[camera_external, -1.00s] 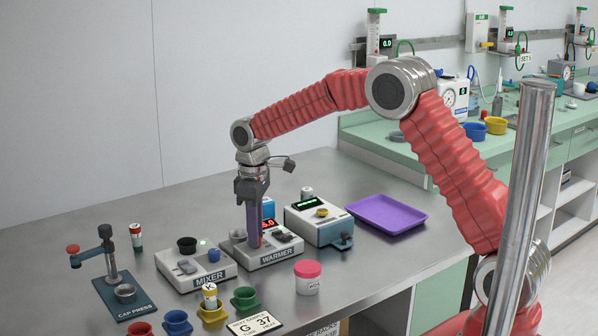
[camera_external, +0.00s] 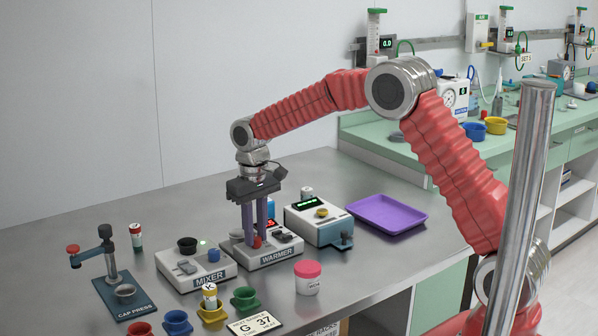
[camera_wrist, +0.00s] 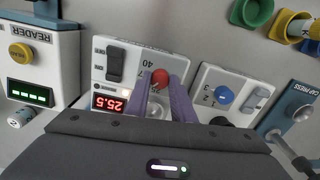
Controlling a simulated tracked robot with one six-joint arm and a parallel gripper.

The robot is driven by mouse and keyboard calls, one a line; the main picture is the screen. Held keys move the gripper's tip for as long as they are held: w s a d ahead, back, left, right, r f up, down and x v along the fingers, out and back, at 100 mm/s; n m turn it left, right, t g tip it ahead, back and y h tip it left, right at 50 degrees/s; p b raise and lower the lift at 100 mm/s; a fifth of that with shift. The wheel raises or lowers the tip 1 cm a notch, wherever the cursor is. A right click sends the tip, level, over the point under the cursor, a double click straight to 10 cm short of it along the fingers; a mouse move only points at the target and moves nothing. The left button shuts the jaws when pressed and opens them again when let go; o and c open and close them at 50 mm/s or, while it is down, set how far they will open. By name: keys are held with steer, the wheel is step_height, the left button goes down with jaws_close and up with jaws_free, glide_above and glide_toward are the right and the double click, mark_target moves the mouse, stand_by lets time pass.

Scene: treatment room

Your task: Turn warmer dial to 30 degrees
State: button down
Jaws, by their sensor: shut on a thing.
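The warmer (camera_external: 262,252) is a pale box on the steel table. Its red dial (camera_wrist: 160,77) sits between my two purple fingers in the wrist view, and a bit of the red shows between the fingertips in the external view (camera_external: 257,242). My gripper (camera_external: 256,240) points down and is shut on the red dial. The warmer's red display (camera_wrist: 109,102) reads 25.5. The numeral 40 shows near the dial; other scale marks are partly hidden by my fingers. A dark rocker switch (camera_wrist: 116,66) is on the warmer beside the dial.
The mixer (camera_external: 196,268) stands close on the left with a blue knob. The reader (camera_external: 318,222) stands close on the right, beside a purple tray (camera_external: 387,214). A pink-lidded jar (camera_external: 308,277), small coloured cups and a cap press (camera_external: 122,292) are in front and left.

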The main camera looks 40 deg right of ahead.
mark_target(255, 237)
stand_by(0.5)
steer(key=c, duration=1.5)
jaws_free()
steer(key=shift+r, duration=0.1)
step_height(255, 237, up, 14)
steer(key=shift+f, duration=0.2)
